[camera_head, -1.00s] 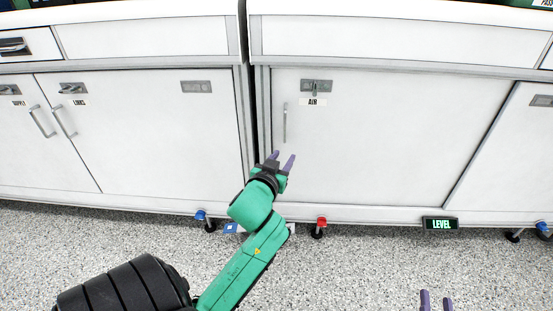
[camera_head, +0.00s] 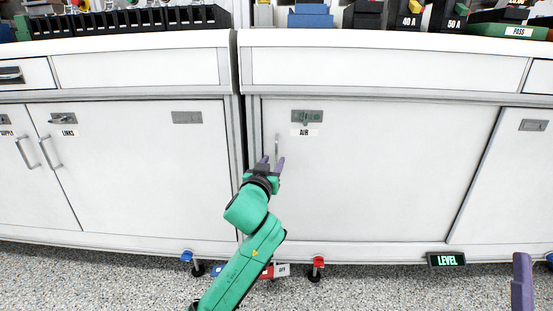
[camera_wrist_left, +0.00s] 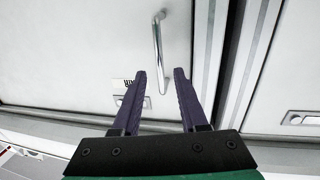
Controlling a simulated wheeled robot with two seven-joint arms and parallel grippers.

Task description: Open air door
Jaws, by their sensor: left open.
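The air door (camera_head: 370,175) is a white cabinet door in the middle, and it is shut. It carries an "AIR" label (camera_head: 304,132) below a grey latch plate (camera_head: 307,117). Its upright metal handle (camera_head: 277,147) is near the door's left edge. My left gripper (camera_head: 271,164) is open, with purple fingers at the handle's lower end. In the left wrist view the handle (camera_wrist_left: 160,45) lies just beyond and between the open fingertips (camera_wrist_left: 160,75); I cannot tell whether they touch it. Part of my right gripper (camera_head: 522,282) shows at the lower right.
The links door (camera_head: 140,170) and supply door stand shut at the left. The counter above holds black bins (camera_head: 120,25) and a green "PASS" tray (camera_head: 515,31).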

